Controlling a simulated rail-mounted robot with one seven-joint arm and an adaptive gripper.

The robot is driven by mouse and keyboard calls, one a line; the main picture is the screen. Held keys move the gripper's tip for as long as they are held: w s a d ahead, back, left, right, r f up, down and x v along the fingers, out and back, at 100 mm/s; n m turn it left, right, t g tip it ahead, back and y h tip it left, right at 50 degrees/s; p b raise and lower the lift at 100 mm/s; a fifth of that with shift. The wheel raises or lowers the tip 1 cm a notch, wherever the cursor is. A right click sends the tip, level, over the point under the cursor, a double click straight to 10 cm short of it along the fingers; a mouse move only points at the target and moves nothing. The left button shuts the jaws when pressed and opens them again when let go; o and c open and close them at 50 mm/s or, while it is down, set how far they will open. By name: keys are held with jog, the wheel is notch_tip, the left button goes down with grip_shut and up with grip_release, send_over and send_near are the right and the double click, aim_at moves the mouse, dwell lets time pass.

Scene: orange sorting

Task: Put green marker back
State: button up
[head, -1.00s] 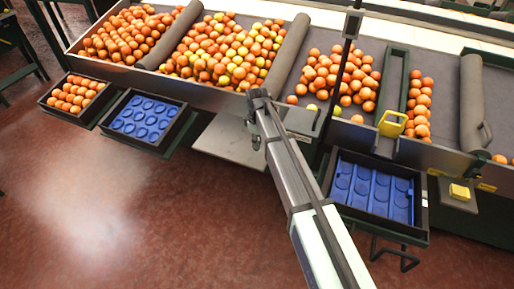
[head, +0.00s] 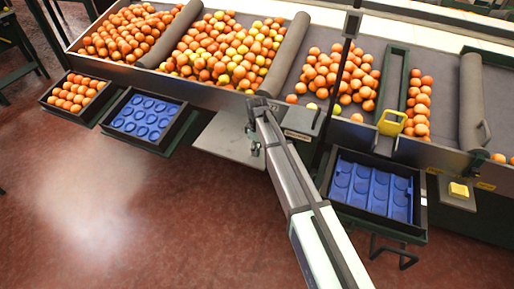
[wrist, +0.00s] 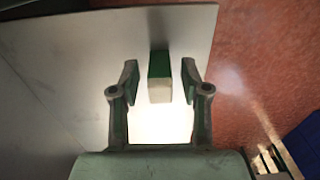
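In the wrist view, a small block, green on top and pale on its near face (wrist: 160,72), is likely the green marker. It is at a grey metal plate (wrist: 60,70). My gripper (wrist: 159,80) is open, with one finger on each side of the block and a visible gap on both sides. I cannot tell its height above the plate. In the head view, my gripper (head: 255,146) is small and dark at the arm's end, over the plate (head: 225,138). I cannot make out the block there.
The sorting table's front wall (head: 215,88) runs just behind the plate, with oranges (head: 225,55) beyond it. A blue-lined tray (head: 148,117) is to the left and another (head: 372,190) to the right. A yellow piece (head: 391,122) sits on the table's edge.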

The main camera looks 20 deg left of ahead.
notch_tip(320, 180, up, 12)
jog(key=b, duration=0.2)
jog(key=shift+r+b, duration=0.15)
jog(key=shift+b, duration=0.2)
dwell(0.5)
jog(key=s+d+f+m+g+b, duration=0.1)
jog(key=s+d+f+m, duration=0.1)
jog(key=s+d+f, duration=0.6)
jog(key=s+d+f+m+b, duration=0.1)
jog(key=s+d+f+m, duration=0.25)
jog(key=f, duration=0.85)
jog(key=s+d+f+m+g+b, duration=0.1)
jog(key=s+d+f, duration=0.5)
jog(key=f, duration=0.4)
jog(key=s+d+f+m+y+b, duration=0.2)
jog(key=s+d+f+m, duration=0.65)
jog(key=s, duration=0.25)
jog(key=s+d+f+m+g+h+p, duration=0.1)
jog(key=s+d+g+p, duration=0.3)
jog(key=s+d, duration=1.2)
jog(key=shift+s+f+m+h+p, duration=0.35)
jog(key=shift+s+m+p, duration=0.2)
jog(key=shift+s, duration=0.6)
